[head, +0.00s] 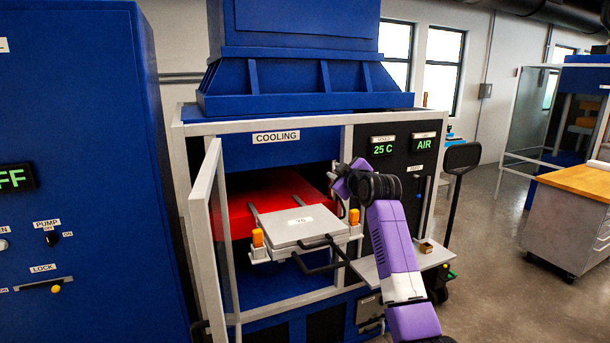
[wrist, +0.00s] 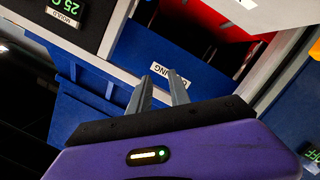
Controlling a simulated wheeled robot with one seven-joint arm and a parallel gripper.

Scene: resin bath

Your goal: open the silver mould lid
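The silver mould (head: 283,228) sits on a carrier in front of the cooling bay's red interior. Its lid, a flat plate with a small number label, lies level on top and looks closed. A dark handle (head: 318,242) sticks out at its front. Orange clips (head: 257,238) stand at the carrier's left and right corners. My gripper (wrist: 159,78) shows two grey fingers apart with nothing between them. In the head view my purple wrist is just right of the mould, and the fingertips are hard to make out. A pale corner, probably the mould, shows at the wrist view's top edge.
The cooling cabinet (head: 275,160) has a glass door (head: 207,200) swung open on the left. A small grey shelf (head: 430,258) is at the right, with a little box on it. A blue pump cabinet (head: 80,160) stands at the far left. Open floor lies to the right.

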